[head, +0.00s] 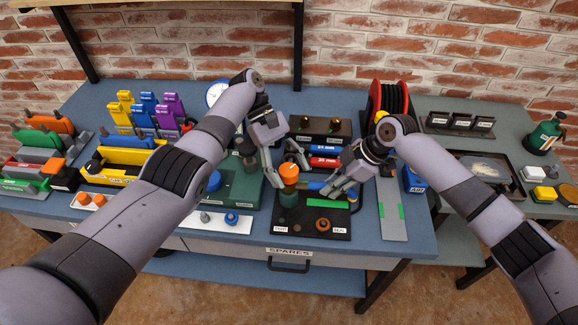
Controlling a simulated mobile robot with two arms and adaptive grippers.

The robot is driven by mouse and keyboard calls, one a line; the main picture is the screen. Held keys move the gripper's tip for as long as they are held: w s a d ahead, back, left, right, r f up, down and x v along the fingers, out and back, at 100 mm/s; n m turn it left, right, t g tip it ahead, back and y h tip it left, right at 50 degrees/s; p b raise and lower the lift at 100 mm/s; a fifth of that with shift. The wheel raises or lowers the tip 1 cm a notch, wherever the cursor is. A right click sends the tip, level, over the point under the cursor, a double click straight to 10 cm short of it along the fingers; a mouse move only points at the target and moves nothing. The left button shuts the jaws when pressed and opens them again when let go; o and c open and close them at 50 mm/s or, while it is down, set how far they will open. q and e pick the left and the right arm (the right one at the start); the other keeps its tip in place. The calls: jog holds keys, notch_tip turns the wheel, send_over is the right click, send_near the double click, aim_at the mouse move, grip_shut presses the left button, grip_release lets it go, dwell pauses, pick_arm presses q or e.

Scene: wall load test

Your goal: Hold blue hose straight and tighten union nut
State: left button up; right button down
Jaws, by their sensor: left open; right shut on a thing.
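An orange piece (289,170), apparently the union nut, sits on top of a dark green upright fitting on a black board (300,229). My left gripper (285,167) is open, its fingers spread around or just behind the orange piece; I cannot tell whether they touch it. A short blue length, apparently the blue hose (313,186), runs right from the fitting toward my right gripper (334,188). My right gripper is shut on it, and its fingers hide the held part. Whether the hose joins the fitting is too small to tell.
Labelled blue and red cylinders (325,161) lie close behind the grippers. A hose reel (389,105) stands at the back. A grey strip with green marks (393,205) lies right of the board. Coloured holders (148,110) fill the left side. The bench front edge is close below the board.

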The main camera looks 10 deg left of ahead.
pick_arm(q)
notch_tip(320, 180, up, 10)
dwell(0.6)
jog(key=w+a+f+m+t+y, duration=0.1)
jog(key=w+a+f+m+t, duration=0.1)
jog(key=w+a+t, duration=0.25)
jog(key=m+t+h, duration=0.1)
jog(key=m+t, duration=0.7)
jog(key=m, duration=0.8)
send_near(289, 169)
jog(key=x, duration=1)
jog(key=shift+f, duration=0.1)
jog(key=shift+c, duration=0.2)
jog(key=c, duration=1.1)
